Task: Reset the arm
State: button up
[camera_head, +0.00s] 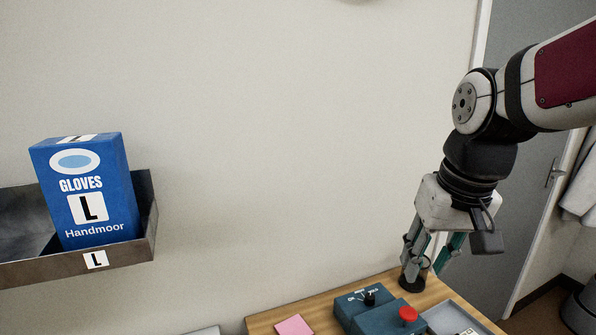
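My gripper (427,266) hangs below my arm at the right, over the back right of the wooden bench (285,316). It points down. Its two fingers stand apart, and a strip of pale wall shows between them. I see nothing held. A dark round shape (412,284) shows at the lower end of the left finger; I cannot tell whether it is part of the finger or a thing on the bench behind it.
A blue control box (378,310) with a black knob and red button stands on the bench near my gripper. A grey tray (463,313) is to its right, a pink pad (294,326) to its left. A blue glove box (86,190) sits in a metal wall shelf (125,252).

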jog(key=s+f+t, duration=0.1)
jog(key=s, duration=1.3)
jog(key=shift+s+f+t, duration=0.15)
jog(key=shift+f+t, duration=0.15)
